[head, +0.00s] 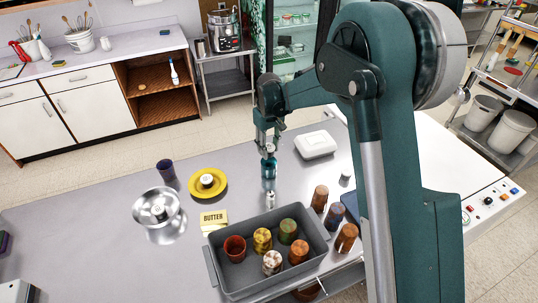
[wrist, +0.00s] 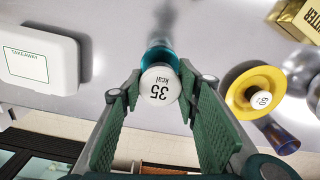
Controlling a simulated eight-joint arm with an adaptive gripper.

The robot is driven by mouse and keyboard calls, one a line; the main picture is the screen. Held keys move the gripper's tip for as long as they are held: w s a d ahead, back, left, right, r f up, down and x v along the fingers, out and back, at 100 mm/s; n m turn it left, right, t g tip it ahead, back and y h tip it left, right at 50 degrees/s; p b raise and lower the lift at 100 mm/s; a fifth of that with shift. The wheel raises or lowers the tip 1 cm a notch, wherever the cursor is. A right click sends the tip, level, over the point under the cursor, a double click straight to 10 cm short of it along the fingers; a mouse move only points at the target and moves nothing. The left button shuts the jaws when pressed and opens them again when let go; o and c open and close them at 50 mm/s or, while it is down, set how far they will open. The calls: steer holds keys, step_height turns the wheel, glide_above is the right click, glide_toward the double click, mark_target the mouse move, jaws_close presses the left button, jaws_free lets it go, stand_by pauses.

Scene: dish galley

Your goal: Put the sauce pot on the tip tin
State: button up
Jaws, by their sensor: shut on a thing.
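My gripper (head: 268,140) is shut on a teal bottle with a white top (head: 268,170), upright above or on the grey table. A small white-topped piece sits on a yellow dish (head: 192,190). Another white-topped piece sits in a shiny metal bowl (head: 175,222). A small metallic pot (head: 345,180) stands at the right.
A grey bin (head: 232,280) with several cups stands in front. The table's left part is mostly clear.

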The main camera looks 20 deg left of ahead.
mark_target(269, 154)
steer(key=shift+f, duration=0.1)
steer(key=shift+f, duration=1.85)
steer(key=shift+f, duration=0.2)
steer(key=o, duration=0.9)
steer(key=shift+r, duration=0.2)
step_height(269, 154, up, 12)
steer(key=shift+r, duration=0.1)
steer(key=shift+d, duration=0.1)
